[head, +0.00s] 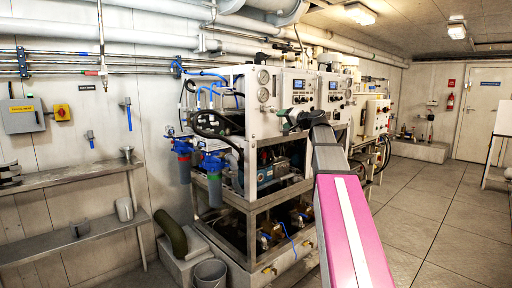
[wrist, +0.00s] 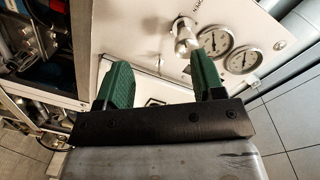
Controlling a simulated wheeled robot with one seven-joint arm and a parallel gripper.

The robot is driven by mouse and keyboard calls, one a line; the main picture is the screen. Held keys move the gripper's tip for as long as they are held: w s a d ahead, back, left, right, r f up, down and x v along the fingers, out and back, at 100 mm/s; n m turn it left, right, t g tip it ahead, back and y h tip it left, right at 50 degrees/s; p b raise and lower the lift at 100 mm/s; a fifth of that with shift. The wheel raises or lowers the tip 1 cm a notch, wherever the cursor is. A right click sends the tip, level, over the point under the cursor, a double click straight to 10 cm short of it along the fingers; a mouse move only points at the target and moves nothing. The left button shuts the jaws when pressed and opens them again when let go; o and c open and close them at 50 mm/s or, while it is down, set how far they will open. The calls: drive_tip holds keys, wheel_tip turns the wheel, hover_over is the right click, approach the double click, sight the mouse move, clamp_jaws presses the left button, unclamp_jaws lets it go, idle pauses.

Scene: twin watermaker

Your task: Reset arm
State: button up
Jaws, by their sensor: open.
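My gripper (head: 298,120) is at the end of my outstretched arm, in front of the upper panel of the watermaker frame (head: 250,160) in the head view. In the wrist view my gripper (wrist: 160,66) has two green fingers spread apart, with nothing between them. A white panel (wrist: 140,30) with a metal valve knob (wrist: 184,40) and two round gauges (wrist: 215,40) lies beyond the fingers. The right fingertip overlaps the knob's lower edge in the picture; I cannot tell whether they touch.
Blue filter housings (head: 184,165) hang on the frame's left side. A bucket (head: 210,273) stands on the floor beside it. Metal shelves (head: 70,240) line the left wall. The tiled floor (head: 440,225) on the right is open, up to a white door (head: 482,115).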

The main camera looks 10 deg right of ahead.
drive_tip(key=s+a+f+g+h, duration=0.1)
drive_tip(key=s+a+f+g, duration=0.15)
drive_tip(key=f, duration=0.95)
drive_tip(key=s+a+f+n+g+h, duration=0.1)
drive_tip(key=s+f+g+h, duration=0.15)
drive_tip(key=f, duration=0.95)
drive_tip(key=s+a+f+g+h, duration=0.1)
drive_tip(key=s+a+f+g, duration=0.15)
drive_tip(key=f, duration=0.95)
drive_tip(key=s+f+n+g+h, duration=0.2)
drive_tip(key=s+f+g+h, duration=0.3)
drive_tip(key=s+f, duration=1.6)
wheel_tip(320, 180, down, 3)
drive_tip(key=shift+s+d+f+n+g+h, duration=0.1)
drive_tip(key=shift+s+d+n+g+h, duration=0.3)
drive_tip(key=shift+g, duration=0.35)
